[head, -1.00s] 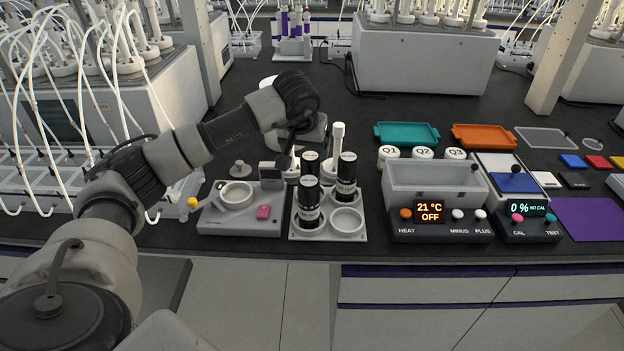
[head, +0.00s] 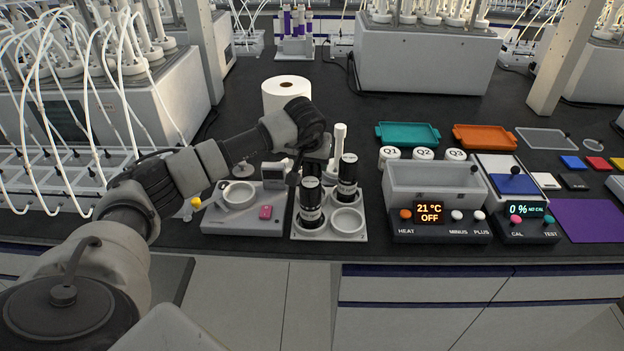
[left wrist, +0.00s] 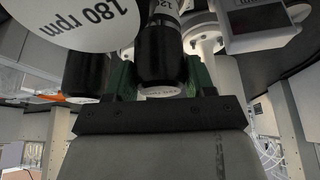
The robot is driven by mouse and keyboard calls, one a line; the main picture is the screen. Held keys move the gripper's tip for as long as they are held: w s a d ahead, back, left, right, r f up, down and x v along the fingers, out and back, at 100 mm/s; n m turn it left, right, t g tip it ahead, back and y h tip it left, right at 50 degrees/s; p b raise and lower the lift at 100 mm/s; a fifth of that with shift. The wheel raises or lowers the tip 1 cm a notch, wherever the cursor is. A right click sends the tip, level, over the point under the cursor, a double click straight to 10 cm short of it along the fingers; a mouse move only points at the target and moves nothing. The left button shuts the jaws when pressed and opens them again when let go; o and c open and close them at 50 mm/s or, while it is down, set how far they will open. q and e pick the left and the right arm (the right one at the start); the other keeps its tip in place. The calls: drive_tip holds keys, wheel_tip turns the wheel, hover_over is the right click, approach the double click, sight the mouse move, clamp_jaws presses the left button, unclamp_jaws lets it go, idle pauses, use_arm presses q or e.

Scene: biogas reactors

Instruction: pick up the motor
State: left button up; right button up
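Several black motors with white labels and white tops stand in a grey holder (head: 358,234) in the head view. One motor (head: 310,206) stands at the front left and another motor (head: 347,180) at the right. My left gripper (head: 308,180) is low over the back left of the holder, its fingers mostly hidden by my wrist and the front motor. In the left wrist view, the green fingers of my left gripper (left wrist: 160,80) stand apart, one on each side of a black motor (left wrist: 160,55). I see no clear grip. My right gripper is out of view.
A white device with a round dish (head: 238,196) is left of the holder. A paper roll (head: 285,92) stands behind. A grey bath (head: 434,183) with a 21 °C display is to the right. A "180 rpm" label (left wrist: 85,18) is close in the left wrist view.

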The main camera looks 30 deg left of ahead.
use_arm(q)
drive_tip(key=shift+r, duration=0.1)
clamp_jaws()
